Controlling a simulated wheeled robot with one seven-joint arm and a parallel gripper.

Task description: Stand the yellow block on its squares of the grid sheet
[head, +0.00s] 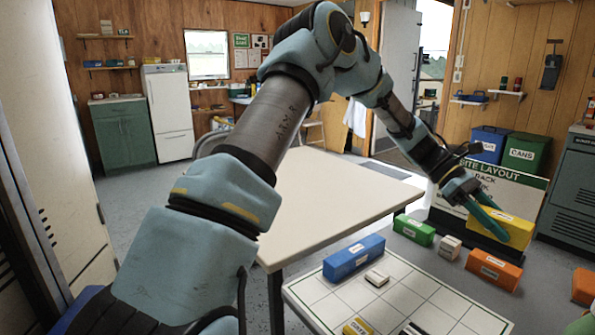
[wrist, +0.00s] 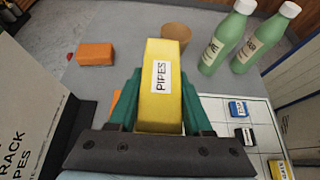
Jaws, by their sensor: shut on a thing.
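The yellow block (head: 515,230), labelled PIPES, is in my gripper (head: 492,218), held in front of the site layout board and to the right of the grid sheet (head: 400,299). In the wrist view the yellow block (wrist: 160,98) stands out lengthwise between the two green fingers of my gripper (wrist: 160,112), which are shut on its sides. In the head view the far finger is mostly hidden. The white grid sheet lies on the table at the front; part of it (wrist: 262,127) shows at the right in the wrist view.
On or around the sheet are a blue block (head: 352,259), a green block (head: 414,230), an orange block (head: 494,269) and small pale blocks (head: 377,278). The site layout board (head: 520,187) stands behind. Two green bottles (wrist: 226,40) and a brown cup (wrist: 175,34) show in the wrist view.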

